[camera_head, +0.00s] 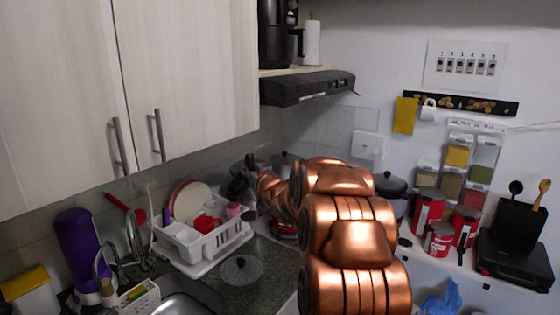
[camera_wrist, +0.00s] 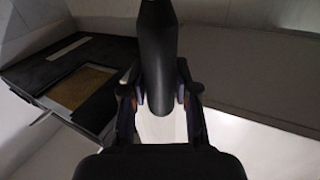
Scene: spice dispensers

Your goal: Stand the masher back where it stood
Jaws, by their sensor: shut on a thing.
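In the wrist view a long black handle-like thing, taken to be the masher (camera_wrist: 158,62), stands between the two fingers of my gripper (camera_wrist: 160,97). The fingers are closed on it from both sides, and its upper end runs out of the top of the picture. In the head view my gripper (camera_head: 250,172) is small and dark at the far end of my copper arm, above the counter near the back wall. The masher cannot be made out clearly there.
A black range hood (camera_head: 305,87) hangs above; its underside fills the left of the wrist view (camera_wrist: 80,85). A white dish rack (camera_head: 205,240) with dishes stands left of my arm. A glass lid (camera_head: 241,270) lies on the counter. A dark pot (camera_head: 390,185) stands to the right.

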